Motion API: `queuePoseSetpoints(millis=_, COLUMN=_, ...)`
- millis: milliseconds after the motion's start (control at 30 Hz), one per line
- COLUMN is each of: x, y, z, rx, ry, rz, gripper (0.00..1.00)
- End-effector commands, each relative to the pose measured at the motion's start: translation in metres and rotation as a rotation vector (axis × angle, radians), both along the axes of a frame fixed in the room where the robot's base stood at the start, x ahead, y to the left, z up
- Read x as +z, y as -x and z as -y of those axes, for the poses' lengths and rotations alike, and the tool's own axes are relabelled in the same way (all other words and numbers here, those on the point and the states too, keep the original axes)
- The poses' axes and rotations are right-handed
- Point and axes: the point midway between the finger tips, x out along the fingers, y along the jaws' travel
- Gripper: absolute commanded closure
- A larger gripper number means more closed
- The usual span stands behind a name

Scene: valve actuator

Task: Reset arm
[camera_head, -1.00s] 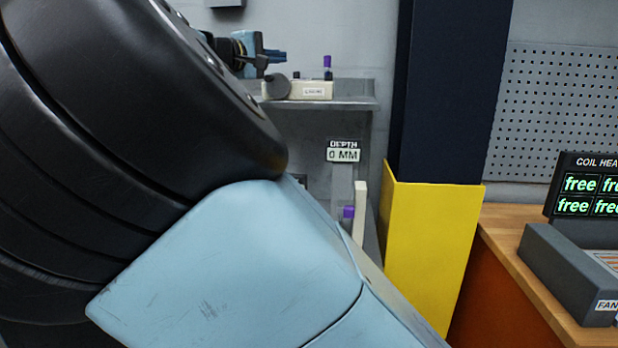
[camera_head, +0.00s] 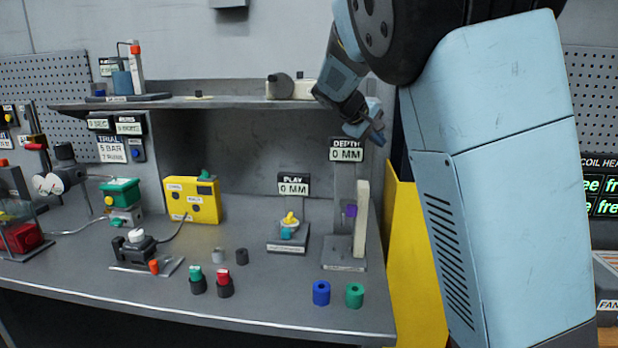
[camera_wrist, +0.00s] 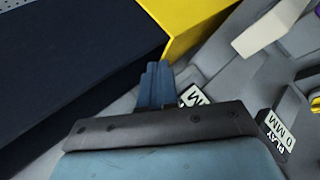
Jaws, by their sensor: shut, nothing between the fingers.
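My gripper (camera_head: 374,132) hangs in the air at the right end of the grey workbench (camera_head: 262,285), in front of the shelf and close to the depth gauge's "0 MM" display (camera_head: 346,150). It is shut and empty. In the wrist view my gripper's fingers (camera_wrist: 157,84) lie together, pointing toward the gap between the dark blue pillar and the yellow guard. No contact with anything shows. My light blue arm links fill the right side of the head view.
A yellow guard (camera_head: 412,270) stands right of the bench. The front middle of the bench has bare room.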

Motion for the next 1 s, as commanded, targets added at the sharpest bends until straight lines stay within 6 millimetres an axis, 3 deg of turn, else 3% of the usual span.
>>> queuePoseSetpoints(millis=33, x=-0.011, y=0.007, z=0.018, rx=-0.023, ry=-0.055, rz=-0.021, gripper=1.00)
queuePoseSetpoints(millis=100, x=-0.025, y=0.018, z=0.034, rx=-0.046, ry=-0.127, rz=-0.046, gripper=1.00)
queuePoseSetpoints(millis=400, x=-0.061, y=0.079, z=0.079, rx=-0.128, ry=-0.411, rz=-0.106, gripper=1.00)
queuePoseSetpoints(millis=700, x=-0.064, y=0.155, z=0.096, rx=-0.182, ry=-0.648, rz=-0.098, gripper=1.00)
queuePoseSetpoints(millis=1000, x=-0.054, y=0.237, z=0.095, rx=-0.218, ry=-0.815, rz=-0.038, gripper=1.00)
